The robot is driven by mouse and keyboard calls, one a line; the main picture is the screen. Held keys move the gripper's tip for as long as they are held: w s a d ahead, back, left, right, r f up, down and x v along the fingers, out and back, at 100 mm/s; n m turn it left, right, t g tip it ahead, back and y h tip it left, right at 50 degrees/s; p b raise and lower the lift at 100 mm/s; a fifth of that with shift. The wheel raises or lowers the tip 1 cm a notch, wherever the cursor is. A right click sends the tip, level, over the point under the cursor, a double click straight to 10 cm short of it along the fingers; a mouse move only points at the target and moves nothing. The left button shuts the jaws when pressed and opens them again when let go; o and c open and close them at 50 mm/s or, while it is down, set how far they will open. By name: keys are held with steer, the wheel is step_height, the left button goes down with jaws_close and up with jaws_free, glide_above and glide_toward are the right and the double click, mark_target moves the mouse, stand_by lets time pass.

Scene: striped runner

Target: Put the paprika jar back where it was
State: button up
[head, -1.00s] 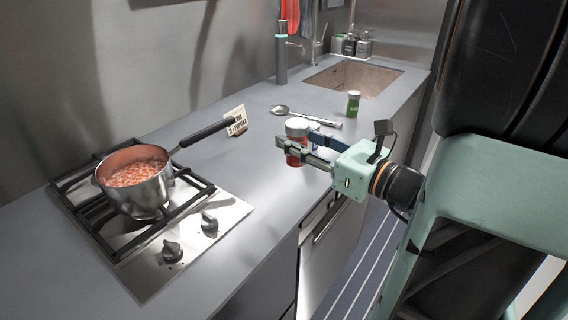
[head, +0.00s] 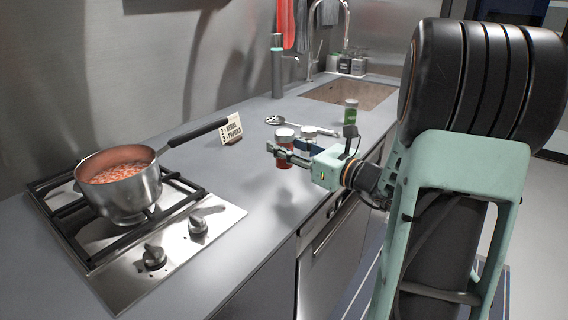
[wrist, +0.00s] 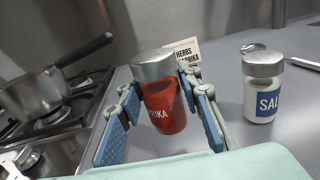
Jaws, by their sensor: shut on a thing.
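The paprika jar (head: 285,134) is red with a pale metal lid. My gripper (head: 282,151) is shut on it above the front part of the counter, with a finger on either side. In the wrist view the jar (wrist: 166,112) is roughly upright and slightly tilted in the picture, its label partly readable. In the head view a shadow lies on the counter below it, and it appears raised, though the gap is hard to judge. The salt jar (wrist: 263,88) stands to its right, apart from it; my gripper partly hides it in the head view.
A card (head: 231,128) naming herbs and paprika stands at the back. A pot (head: 120,188) of red food sits on the stove at left, its handle reaching towards the card. Counter before the card is clear.

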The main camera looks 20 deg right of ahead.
steer(key=f+b, duration=0.3)
steer(key=f, duration=0.1)
steer(key=shift+w+d, duration=0.1)
steer(key=shift+w, duration=0.15)
steer(key=shift+r, duration=0.15)
steer(key=o, duration=0.8)
steer(key=shift+f, duration=0.2)
steer(key=shift+c, duration=0.2)
steer(key=o, duration=0.5)
steer(key=shift+c, duration=0.2)
